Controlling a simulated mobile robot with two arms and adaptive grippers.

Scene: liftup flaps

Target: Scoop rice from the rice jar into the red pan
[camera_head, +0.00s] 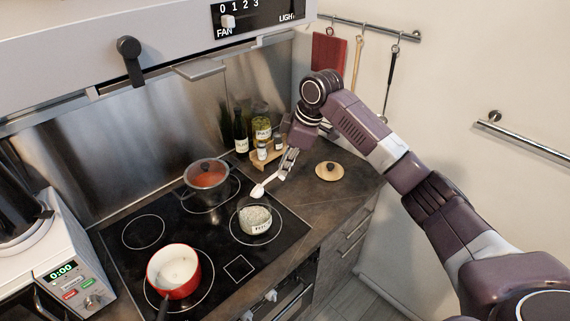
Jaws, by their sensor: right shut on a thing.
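The red pan (204,272) sits on the front left of the black cooktop, its dark handle pointing to the front. Its inside is pale, and I cannot tell whether that is rice or the lining. The rice jar (255,226) is open, stands on the right burner ring and holds pale grains. My right gripper (290,158) is shut on a light-coloured scoop (259,190). The scoop's head, pale and perhaps carrying rice, is above and behind the jar, apart from it. My left gripper is not in view.
A pot with red content (208,181) stands on the back burner. A wooden lid (328,171) lies on the counter at right. Bottles and jars (262,130) stand at the back. A microwave (68,265) is at left, and a hood (150,45) hangs above.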

